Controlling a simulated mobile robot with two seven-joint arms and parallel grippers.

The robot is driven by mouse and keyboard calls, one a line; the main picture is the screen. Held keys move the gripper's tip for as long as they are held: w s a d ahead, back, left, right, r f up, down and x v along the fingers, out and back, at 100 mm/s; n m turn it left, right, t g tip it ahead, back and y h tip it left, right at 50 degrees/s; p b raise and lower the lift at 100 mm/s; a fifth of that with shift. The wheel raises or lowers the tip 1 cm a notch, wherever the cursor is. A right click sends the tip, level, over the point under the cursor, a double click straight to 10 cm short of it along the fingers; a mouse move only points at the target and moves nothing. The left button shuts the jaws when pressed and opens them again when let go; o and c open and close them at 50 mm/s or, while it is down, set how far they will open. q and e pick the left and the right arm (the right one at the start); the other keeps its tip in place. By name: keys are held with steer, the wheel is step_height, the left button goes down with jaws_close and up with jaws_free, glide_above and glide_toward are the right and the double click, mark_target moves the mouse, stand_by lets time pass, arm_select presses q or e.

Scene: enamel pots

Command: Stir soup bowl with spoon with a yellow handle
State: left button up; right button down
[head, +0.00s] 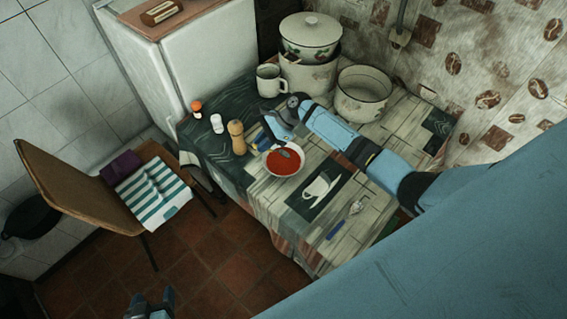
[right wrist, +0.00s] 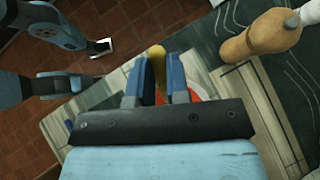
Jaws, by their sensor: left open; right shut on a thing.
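The soup bowl (head: 299,166) is white with red soup and stands on the table. My right gripper (head: 262,142) is at the bowl's left side, shut on the spoon's yellow handle (right wrist: 158,60). In the head view a greyish spoon end (head: 286,153) shows over the soup; I cannot tell how deep it sits. In the right wrist view the handle stands between the blue fingers (right wrist: 158,85), with red soup (right wrist: 195,95) partly hidden behind them. My left gripper (head: 151,303) is open and empty, low at the bottom edge, away from the table.
A wooden pepper mill (head: 236,137), a white shaker (head: 217,123) and an orange-capped shaker (head: 197,108) stand left of the bowl. A mug (head: 269,80) and enamel pots (head: 362,95) stand behind. A blue-handled utensil (head: 345,224) lies at front right. A chair (head: 90,200) stands left.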

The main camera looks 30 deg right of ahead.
steer(key=shift+r, duration=0.1)
stand_by(0.5)
steer(key=shift+r, duration=1.95)
